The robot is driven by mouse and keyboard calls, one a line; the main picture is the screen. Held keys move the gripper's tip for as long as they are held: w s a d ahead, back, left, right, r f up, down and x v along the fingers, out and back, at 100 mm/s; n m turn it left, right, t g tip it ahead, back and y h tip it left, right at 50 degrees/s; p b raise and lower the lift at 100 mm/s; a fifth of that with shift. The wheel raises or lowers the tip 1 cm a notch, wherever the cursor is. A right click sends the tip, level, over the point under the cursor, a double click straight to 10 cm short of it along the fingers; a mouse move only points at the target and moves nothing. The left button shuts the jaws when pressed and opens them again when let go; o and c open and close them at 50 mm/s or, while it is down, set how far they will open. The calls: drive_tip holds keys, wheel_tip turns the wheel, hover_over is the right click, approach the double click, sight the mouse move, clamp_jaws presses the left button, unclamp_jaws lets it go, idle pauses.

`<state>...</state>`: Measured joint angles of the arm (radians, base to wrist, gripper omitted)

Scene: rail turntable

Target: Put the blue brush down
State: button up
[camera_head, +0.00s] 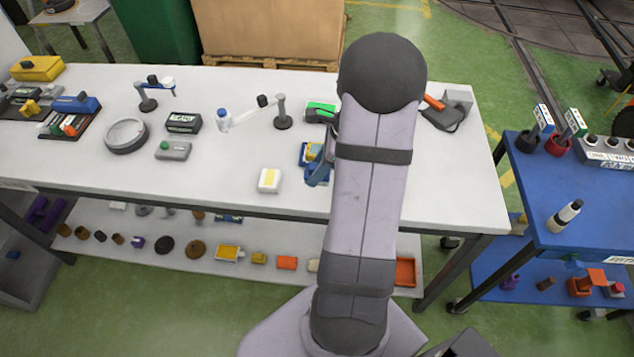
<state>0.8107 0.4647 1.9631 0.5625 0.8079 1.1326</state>
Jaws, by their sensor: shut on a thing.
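My arm covers the middle of the view, and my gripper (328,152) shows only in part at its left edge, above the right half of the white table. My gripper is shut on the blue brush (318,173), which shows as a blue piece beside the arm near the table's front edge. Much of the brush and the fingertips are hidden by the arm. I cannot tell whether the brush touches the table.
The white table (225,95) holds a green-topped item (320,112), a white-and-yellow block (270,180), a grey box with a green button (173,150), a round grey dish (126,135) and small stands. Bare tabletop lies left of the block. A blue table (590,210) stands right.

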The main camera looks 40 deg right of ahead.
sight(317, 192)
drive_tip(key=shift+f+p, duration=0.35)
drive_tip(key=shift+f, duration=2.5)
drive_tip(key=shift+f, duration=0.1)
drive_tip(key=shift+f, duration=0.1)
drive_tip(key=o, duration=0.9)
drive_tip(key=shift+o, duration=0.2)
drive_tip(key=shift+r, duration=0.3)
drive_tip(key=b+v, duration=0.2)
drive_tip(key=v, duration=1)
drive_tip(key=shift+f, duration=0.1)
